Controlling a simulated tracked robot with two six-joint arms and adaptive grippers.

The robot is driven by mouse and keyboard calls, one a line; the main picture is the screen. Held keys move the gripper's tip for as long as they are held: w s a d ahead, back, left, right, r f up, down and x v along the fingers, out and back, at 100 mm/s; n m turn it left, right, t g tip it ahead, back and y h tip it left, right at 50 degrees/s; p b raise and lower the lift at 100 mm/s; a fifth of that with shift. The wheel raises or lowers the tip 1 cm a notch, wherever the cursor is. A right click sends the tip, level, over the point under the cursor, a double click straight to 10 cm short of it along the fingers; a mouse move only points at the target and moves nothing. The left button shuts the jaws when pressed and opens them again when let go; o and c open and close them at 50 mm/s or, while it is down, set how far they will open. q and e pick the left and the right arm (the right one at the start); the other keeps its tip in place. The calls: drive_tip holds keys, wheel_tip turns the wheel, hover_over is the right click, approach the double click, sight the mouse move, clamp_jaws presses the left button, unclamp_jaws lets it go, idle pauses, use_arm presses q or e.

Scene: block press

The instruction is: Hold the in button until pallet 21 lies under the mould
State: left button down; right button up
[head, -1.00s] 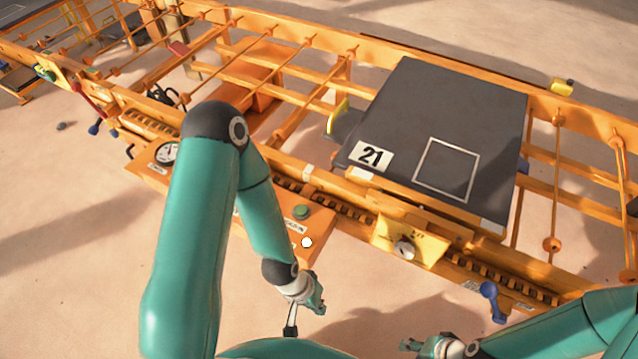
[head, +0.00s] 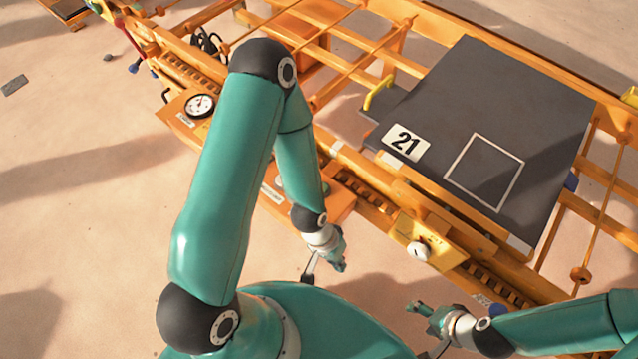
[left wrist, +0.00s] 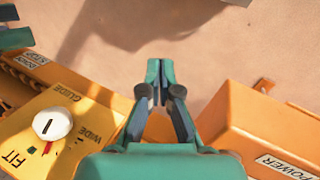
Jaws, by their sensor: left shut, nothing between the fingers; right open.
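Pallet 21 (head: 520,110), a dark flat board with a white number label and a white square outline, lies on the orange frame at right in the head view. My left gripper (head: 338,264) is shut and empty, in front of an orange control box (head: 340,203). My left arm covers most of that box, and I cannot make out an in button. In the left wrist view, the shut left fingertips (left wrist: 160,68) are over bare floor. My right gripper (head: 418,308) is open and empty, low and right of the left one. I cannot identify the mould.
A yellow guide panel with a white knob (head: 418,250) sits on the frame's near side, also seen in the left wrist view (left wrist: 52,124) beside an orange box labelled POWER (left wrist: 270,130). A gauge (head: 200,106) stands left.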

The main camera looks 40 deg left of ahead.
use_arm(q)
drive_tip(key=s+d+r+m+g+p, duration=0.1)
drive_tip(key=s+r+m+g, duration=0.2)
drive_tip(key=s+m, duration=0.15)
drive_tip(key=w+a+r+m+y, duration=0.2)
drive_tip(key=a+m+y, duration=0.1)
drive_tip(key=a, duration=0.1)
drive_tip(key=w+a+r+m+t+y+p, duration=0.1)
drive_tip(key=w+a+r+m+y, duration=0.1)
drive_tip(key=w+a+y, duration=0.1)
drive_tip(key=w+a+r+m+y+p, duration=0.1)
drive_tip(key=w+a+r+m+y, duration=0.1)
drive_tip(key=a, duration=0.3)
drive_tip(key=shift+w+a+m+t+y, duration=0.2)
drive_tip(key=shift+w+m+t+y, duration=0.2)
drive_tip(key=shift+w+m+y, duration=0.4)
drive_tip(key=w+a+r+m+t+y, duration=0.2)
drive_tip(key=w+r, duration=0.4)
drive_tip(key=w, duration=0.3)
drive_tip(key=a+t+y, duration=0.1)
drive_tip(key=t, duration=0.1)
drive_tip(key=shift+w+r+t+p, duration=0.15)
drive_tip(key=shift+w+t+p, duration=0.15)
drive_tip(key=shift+p, duration=0.1)
drive_tip(key=shift+s, duration=0.1)
